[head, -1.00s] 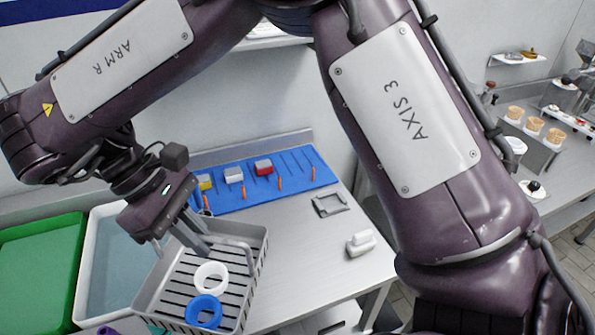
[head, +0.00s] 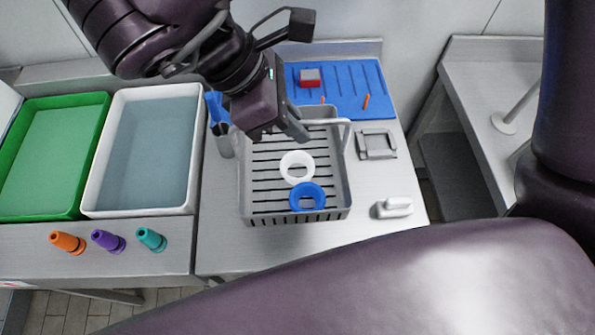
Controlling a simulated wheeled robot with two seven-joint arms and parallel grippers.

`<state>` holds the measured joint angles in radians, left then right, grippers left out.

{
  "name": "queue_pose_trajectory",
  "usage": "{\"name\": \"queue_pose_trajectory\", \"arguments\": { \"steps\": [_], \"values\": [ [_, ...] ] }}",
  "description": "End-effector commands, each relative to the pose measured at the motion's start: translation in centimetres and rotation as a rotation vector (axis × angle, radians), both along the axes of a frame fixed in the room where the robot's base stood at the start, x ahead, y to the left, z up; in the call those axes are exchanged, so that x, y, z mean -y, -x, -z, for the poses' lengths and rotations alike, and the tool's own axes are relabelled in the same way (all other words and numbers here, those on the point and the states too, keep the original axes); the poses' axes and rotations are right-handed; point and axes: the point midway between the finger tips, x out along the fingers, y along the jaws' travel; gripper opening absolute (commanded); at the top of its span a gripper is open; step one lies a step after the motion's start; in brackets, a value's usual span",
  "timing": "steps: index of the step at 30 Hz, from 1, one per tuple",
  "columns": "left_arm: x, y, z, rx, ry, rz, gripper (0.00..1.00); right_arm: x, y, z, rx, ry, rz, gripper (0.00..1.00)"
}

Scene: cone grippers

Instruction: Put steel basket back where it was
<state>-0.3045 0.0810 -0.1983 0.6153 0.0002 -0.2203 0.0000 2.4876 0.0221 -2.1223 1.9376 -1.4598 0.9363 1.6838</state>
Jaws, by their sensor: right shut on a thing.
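The steel basket (head: 345,180) is a grey open box with a slatted floor and a raised handle at its right side. It is over the bench, right of the white tub. I cannot tell whether its base touches the bench. A white ring (head: 285,168) and a blue ring (head: 306,208) lie in it. My right gripper (head: 298,134) comes down from the upper left and is shut at the basket's far side; its fingers partly hide the grip. My left gripper is out of view.
A grey square frame (head: 363,148) and a small light-grey block (head: 396,212) are on the bench (head: 290,250) right of the basket. A blue mat (head: 360,80) lies behind. Left are a white tub (head: 193,205), a green tub (head: 40,218) and orange, purple and teal pieces (head: 108,241).

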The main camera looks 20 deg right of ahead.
Motion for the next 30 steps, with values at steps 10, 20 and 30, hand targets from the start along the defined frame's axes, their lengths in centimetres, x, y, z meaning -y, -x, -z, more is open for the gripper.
{"name": "queue_pose_trajectory", "arguments": {
  "steps": [10,20,30],
  "values": [
    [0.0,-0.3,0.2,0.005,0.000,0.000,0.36,0.0,0.1,8.2,-0.004,0.000,0.003,0.00],
    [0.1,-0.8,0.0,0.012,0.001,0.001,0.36,0.0,0.0,11.5,-0.003,0.000,0.004,0.00],
    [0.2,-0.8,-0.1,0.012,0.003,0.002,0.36,0.0,-0.1,13.6,0.004,0.000,0.002,0.00]
  ]
}}
